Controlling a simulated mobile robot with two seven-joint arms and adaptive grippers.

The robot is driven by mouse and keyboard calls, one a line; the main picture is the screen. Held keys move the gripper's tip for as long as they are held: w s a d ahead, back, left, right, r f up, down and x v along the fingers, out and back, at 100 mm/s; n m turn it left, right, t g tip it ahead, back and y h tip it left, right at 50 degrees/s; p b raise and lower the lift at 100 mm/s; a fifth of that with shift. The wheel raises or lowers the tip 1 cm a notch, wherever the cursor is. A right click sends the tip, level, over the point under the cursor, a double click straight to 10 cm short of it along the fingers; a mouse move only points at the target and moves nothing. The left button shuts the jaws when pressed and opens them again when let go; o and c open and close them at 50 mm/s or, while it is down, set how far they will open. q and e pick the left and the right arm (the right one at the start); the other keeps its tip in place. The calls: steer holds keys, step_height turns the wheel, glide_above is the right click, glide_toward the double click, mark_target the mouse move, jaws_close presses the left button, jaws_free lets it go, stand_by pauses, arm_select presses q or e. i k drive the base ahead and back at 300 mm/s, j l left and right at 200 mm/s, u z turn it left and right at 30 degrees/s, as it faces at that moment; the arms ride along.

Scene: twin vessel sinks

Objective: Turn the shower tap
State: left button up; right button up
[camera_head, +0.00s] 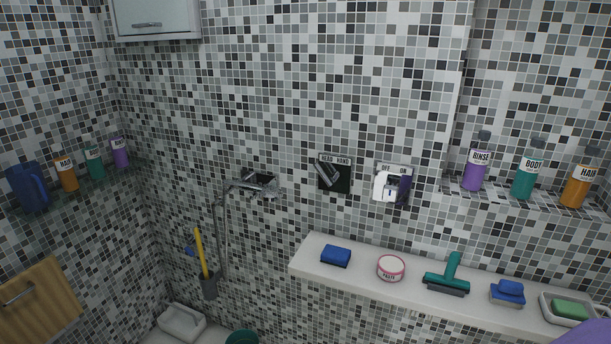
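A wall plate (408,171) with a label ending in "ON" is on the tiled wall right of centre. A white and dark control (381,186) sticks out from it; its exact setting is too small to tell. Left of it is a plate labelled "HEAD HAND" (341,160) with a tilted chrome lever (326,174). Farther left, a chrome wall fitting (262,182) carries a hand shower and hose (219,228). Neither of my grippers is in view.
A white ledge (310,256) below the plates holds a blue block (335,256), a round tub (390,267), a green squeegee (452,274) and a soap dish (546,306). Bottles stand on side shelves, including a purple one (476,168). The wall around the plates is clear.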

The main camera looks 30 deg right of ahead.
mark_target(390, 192)
steer(key=z, duration=1.45)
steer(key=l, duration=0.2)
